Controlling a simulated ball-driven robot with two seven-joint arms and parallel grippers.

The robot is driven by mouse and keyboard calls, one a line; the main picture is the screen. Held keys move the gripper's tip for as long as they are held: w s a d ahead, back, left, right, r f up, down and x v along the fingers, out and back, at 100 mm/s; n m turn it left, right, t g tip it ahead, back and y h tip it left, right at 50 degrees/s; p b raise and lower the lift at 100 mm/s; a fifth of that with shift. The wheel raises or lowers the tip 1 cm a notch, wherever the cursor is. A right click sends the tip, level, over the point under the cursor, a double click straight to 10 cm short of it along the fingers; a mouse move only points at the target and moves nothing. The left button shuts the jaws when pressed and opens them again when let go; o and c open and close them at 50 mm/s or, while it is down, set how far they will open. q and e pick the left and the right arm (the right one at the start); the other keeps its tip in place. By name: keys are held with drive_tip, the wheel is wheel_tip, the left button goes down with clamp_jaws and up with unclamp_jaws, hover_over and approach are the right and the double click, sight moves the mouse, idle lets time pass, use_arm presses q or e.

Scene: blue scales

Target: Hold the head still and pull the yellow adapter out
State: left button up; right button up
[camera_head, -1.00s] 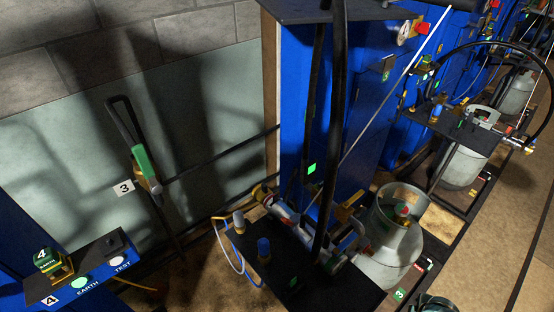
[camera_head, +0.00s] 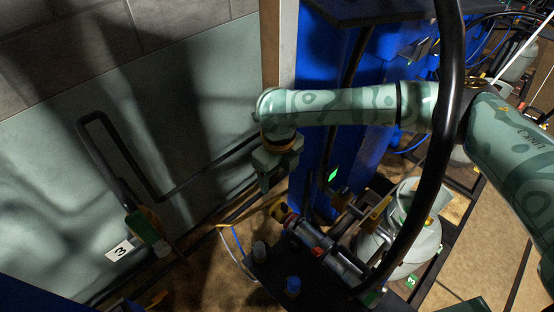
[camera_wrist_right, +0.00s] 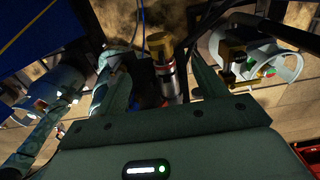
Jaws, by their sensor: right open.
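A yellow-brass adapter (camera_head: 283,213) sits on the left end of a silver and red filling head (camera_head: 304,231) above a black shelf. Both show in the right wrist view, adapter (camera_wrist_right: 157,42) above head (camera_wrist_right: 168,80). My right gripper (camera_head: 268,184) hangs fingers down, above and slightly left of the adapter in the head view. It is open and empty. In the wrist view its two fingers (camera_wrist_right: 155,62) frame the head and adapter with gaps on both sides; I cannot tell the depth left. My left gripper is not in view.
A thick black hose (camera_head: 447,130) loops down in front of my right arm. A grey gas cylinder (camera_head: 425,245) stands right of the shelf (camera_head: 262,275). A blue cabinet (camera_head: 312,60) stands behind.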

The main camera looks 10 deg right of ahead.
drive_tip(key=b, duration=0.2)
hover_over(279, 205)
wheel_tip(279, 205, down, 5)
drive_tip(key=shift+s, duration=0.15)
wheel_tip(279, 205, down, 11)
drive_tip(key=b, duration=0.3)
drive_tip(key=shift+r, duration=0.15)
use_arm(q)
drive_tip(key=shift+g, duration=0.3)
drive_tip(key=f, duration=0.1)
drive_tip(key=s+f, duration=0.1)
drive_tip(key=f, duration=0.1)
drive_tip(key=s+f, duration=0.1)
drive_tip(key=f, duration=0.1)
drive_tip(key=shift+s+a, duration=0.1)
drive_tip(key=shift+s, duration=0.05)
